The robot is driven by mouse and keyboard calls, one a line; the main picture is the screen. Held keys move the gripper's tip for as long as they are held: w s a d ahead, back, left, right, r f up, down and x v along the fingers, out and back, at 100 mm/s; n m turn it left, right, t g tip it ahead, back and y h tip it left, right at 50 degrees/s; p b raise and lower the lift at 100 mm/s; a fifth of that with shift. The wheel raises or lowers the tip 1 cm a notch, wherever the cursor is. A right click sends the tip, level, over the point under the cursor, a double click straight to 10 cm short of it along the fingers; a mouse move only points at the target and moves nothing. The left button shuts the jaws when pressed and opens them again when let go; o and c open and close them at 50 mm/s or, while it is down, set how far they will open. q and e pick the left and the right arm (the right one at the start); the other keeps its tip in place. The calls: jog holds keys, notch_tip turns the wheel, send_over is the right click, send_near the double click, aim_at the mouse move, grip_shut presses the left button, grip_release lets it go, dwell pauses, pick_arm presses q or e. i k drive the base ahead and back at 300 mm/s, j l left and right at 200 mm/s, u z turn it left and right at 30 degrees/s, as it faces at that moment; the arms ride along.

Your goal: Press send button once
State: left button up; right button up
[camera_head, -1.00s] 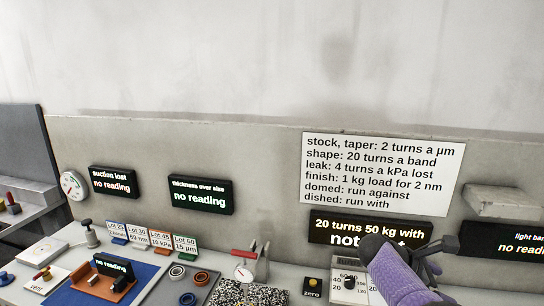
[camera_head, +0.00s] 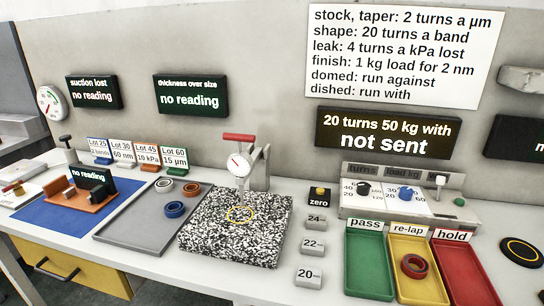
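The control box (camera_head: 400,214) sits on the bench below the display (camera_head: 388,134) reading "20 turns 50 kg with not sent". It has a black turns knob (camera_head: 363,188), a blue load kg knob (camera_head: 406,194) and a small white lever (camera_head: 439,182). A small button-like piece (camera_head: 459,202) is at its right end; I cannot read a send label on it. Neither of my grippers shows in the current head view.
A yellow zero button (camera_head: 319,190) stands left of the box. In front are green (camera_head: 350,270), yellow (camera_head: 397,270) and red (camera_head: 449,270) trays; a ring (camera_head: 414,266) lies in the yellow one. A dial gauge (camera_head: 240,165) stands behind a speckled plate (camera_head: 280,235).

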aim_at(459, 202)
jog(key=z, duration=1.4)
